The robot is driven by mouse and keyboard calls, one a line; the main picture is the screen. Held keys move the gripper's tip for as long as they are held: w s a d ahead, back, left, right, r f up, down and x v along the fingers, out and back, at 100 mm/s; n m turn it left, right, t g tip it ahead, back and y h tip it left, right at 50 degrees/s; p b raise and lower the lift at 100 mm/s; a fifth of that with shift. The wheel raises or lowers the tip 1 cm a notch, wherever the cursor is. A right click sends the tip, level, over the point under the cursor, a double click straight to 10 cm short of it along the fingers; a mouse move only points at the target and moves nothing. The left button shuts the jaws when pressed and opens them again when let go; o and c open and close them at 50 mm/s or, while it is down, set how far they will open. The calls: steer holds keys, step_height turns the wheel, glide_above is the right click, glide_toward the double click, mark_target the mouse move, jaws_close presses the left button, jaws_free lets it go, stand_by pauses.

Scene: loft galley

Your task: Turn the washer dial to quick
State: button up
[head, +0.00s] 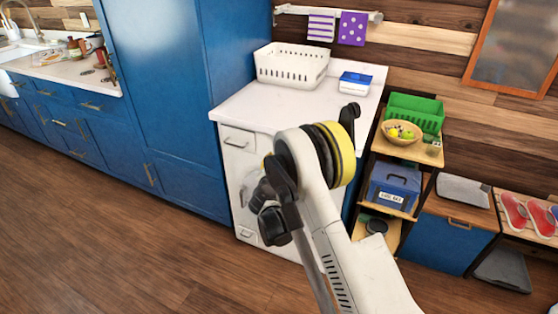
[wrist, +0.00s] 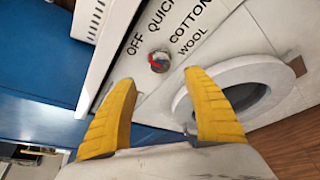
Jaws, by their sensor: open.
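The washer (head: 237,170) is a white front-loader under a white counter, and my arm hides much of its front in the head view. In the wrist view its dial (wrist: 159,61) is a small round grey knob with a red and blue face. The words OFF, QUICK, COTTON and WOOL are printed beside it. I cannot tell which word the dial points at. My gripper (wrist: 160,77) is open, its two yellow fingers spread with nothing between them. The dial appears beyond the gap between the fingertips, apparently apart from them. The fingers are mostly hidden in the head view.
The washer's round door (wrist: 235,98) is right of the dial in the wrist view. A tall blue cabinet (head: 165,90) stands left of the washer. A white basket (head: 292,66) and a blue-and-white box (head: 355,82) sit on the counter. Shelves stand at right; the floor at left is clear.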

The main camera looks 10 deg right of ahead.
steer(key=b+x, duration=0.3)
steer(key=x, duration=0.7)
steer(key=shift+w+d, duration=0.1)
steer(key=c, duration=1.2)
